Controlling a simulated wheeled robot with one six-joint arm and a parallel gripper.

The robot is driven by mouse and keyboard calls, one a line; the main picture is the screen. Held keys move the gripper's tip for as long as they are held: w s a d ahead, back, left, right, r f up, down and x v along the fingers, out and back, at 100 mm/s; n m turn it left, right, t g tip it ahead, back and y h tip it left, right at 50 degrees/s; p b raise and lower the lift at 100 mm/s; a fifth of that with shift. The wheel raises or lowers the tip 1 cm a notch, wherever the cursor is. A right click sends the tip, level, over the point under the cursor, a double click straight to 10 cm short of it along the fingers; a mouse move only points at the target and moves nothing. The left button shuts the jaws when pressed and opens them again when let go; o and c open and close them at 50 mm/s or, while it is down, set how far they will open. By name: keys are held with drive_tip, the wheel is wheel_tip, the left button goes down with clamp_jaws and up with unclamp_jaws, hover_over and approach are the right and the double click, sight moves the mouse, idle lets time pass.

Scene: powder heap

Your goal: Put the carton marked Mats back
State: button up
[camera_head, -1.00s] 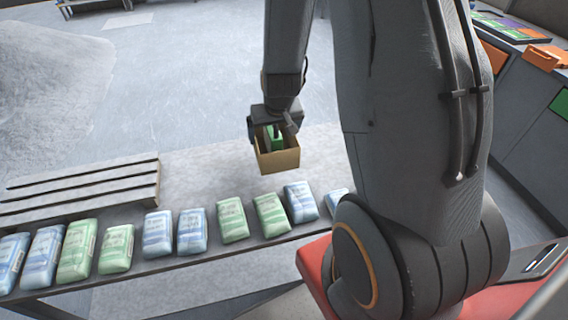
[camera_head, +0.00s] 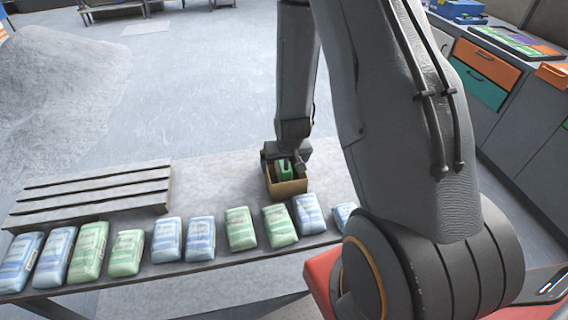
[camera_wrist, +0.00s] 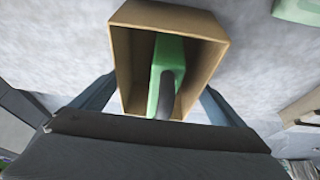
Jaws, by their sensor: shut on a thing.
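My gripper (camera_head: 285,168) is shut on an open-topped brown cardboard carton (camera_head: 288,189), which hangs upright below it in the head view. In the wrist view the carton (camera_wrist: 205,70) shows its open mouth, with my two fingers (camera_wrist: 160,103) at its opposite sides. A green object (camera_wrist: 165,72) with a dark curved part stands inside the carton. No lettering on the carton can be read in either view. The carton is over or on a grey surface (camera_head: 225,180), behind the row of packets; I cannot tell whether it touches it.
Several green and blue packets (camera_head: 241,229) lie in a row along the front edge. A slatted pallet (camera_head: 95,196) lies at the left. A pale powder heap (camera_head: 60,85) rises behind. A counter with orange and green drawers (camera_head: 480,88) stands at the right.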

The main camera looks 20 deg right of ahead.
drive_tip(key=shift+f, duration=0.1)
drive_tip(key=o, duration=1.2)
